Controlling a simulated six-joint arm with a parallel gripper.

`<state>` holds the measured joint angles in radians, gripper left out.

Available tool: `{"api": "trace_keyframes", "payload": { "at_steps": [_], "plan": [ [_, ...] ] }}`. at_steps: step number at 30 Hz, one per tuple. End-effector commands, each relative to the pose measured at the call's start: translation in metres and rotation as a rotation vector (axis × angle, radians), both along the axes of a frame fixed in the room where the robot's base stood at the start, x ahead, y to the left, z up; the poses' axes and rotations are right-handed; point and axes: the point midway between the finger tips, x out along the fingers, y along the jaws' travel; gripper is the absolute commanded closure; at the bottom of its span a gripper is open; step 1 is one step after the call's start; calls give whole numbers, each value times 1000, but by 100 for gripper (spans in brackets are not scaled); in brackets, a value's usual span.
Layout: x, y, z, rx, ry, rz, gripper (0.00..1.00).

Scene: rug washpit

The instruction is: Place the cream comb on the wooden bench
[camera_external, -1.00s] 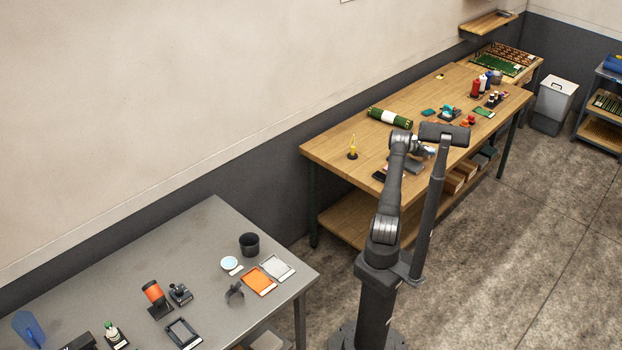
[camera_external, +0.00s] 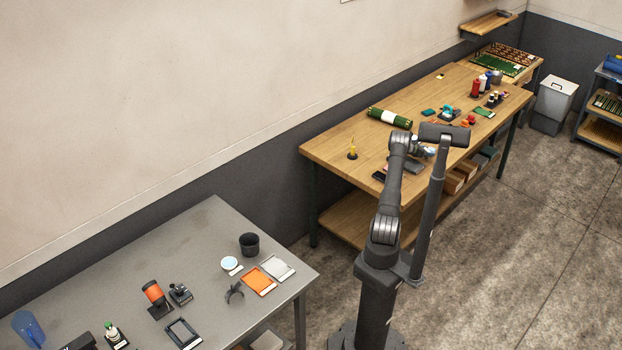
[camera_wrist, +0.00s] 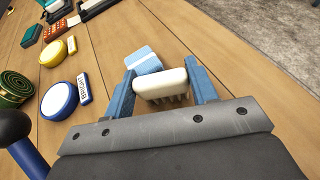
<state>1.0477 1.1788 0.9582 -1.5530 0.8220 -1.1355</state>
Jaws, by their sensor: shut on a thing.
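The cream comb (camera_wrist: 165,84) is between the two blue fingers of my gripper (camera_wrist: 161,80) in the wrist view, with its teeth pointing toward the camera. My gripper is shut on it. The wooden bench (camera_wrist: 232,58) lies beneath them; I cannot tell whether the comb touches its top. In the external view the wooden bench (camera_external: 345,141) stands along the wall, and my arm reaches over its front edge. The comb is too small and too hidden to make out there.
A light blue block (camera_wrist: 143,60) lies just beyond the comb. Round-topped pots, blue-rimmed (camera_wrist: 59,101) and yellow (camera_wrist: 53,53), a small label and a rolled green piece (camera_wrist: 14,88) lie to the left. Bare wood shows right of the gripper. A grey table (camera_external: 205,230) stands at lower left.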

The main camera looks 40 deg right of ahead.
Motion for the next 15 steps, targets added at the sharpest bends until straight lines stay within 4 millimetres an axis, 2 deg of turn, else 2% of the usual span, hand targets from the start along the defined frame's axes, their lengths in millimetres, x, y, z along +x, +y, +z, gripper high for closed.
{"api": "trace_keyframes", "payload": {
  "at_steps": [1, 2, 3, 6, 15],
  "plan": [
    [-2, 4, -15, 24, 6, 2, 75],
    [-2, 4, -15, 24, 6, 2, 75],
    [-2, 4, -15, 25, 5, 2, 44],
    [-2, 4, -15, 25, 5, 2, 24],
    [-2, 4, -13, 21, 5, 1, 22]
  ]
}}
